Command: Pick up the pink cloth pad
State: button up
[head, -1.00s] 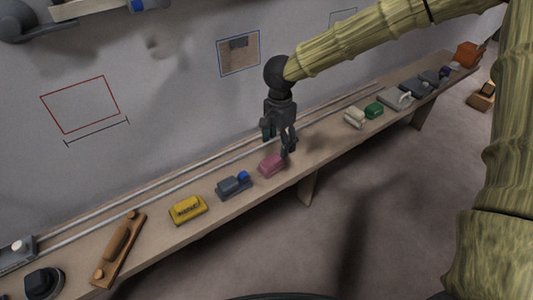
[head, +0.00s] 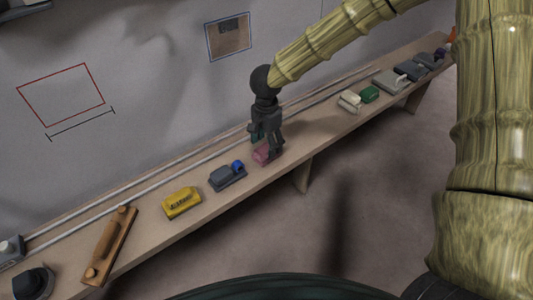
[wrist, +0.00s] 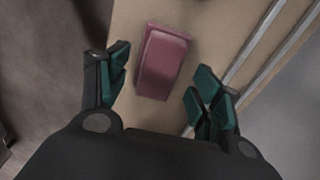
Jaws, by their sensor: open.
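The pink cloth pad (head: 262,154) lies on the long wooden bench, partly hidden behind my gripper in the head view. In the wrist view the pad (wrist: 161,62) is a dull pink block lying flat, just beyond the fingertips and between their lines. My gripper (head: 264,145) points down over the pad. In the wrist view my gripper (wrist: 158,82) is open, with a green-padded finger on each side and nothing held. I cannot tell the exact height left between fingertips and pad.
On the bench (head: 150,232), a grey block with a blue knob (head: 227,176) and a yellow block (head: 182,203) lie left of the pad. A green block (head: 370,94) and a pale block (head: 349,101) lie right. Two rails run along the wall side (wrist: 262,48).

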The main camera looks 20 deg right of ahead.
jog(key=shift+f, duration=1.15)
jog(key=shift+c, duration=0.4)
jog(key=c, duration=1)
jog(key=shift+r, duration=0.1)
notch_tip(320, 180, up, 3)
jog(key=shift+r+p, duration=0.2)
jog(key=shift+p, duration=0.2)
jog(key=s, duration=0.5)
jog(key=s+a+r, duration=0.1)
jog(key=s, duration=0.4)
jog(key=s+p, duration=0.1)
jog(key=s, duration=0.5)
jog(key=shift+a+r, duration=0.15)
jog(key=shift+r, duration=0.1)
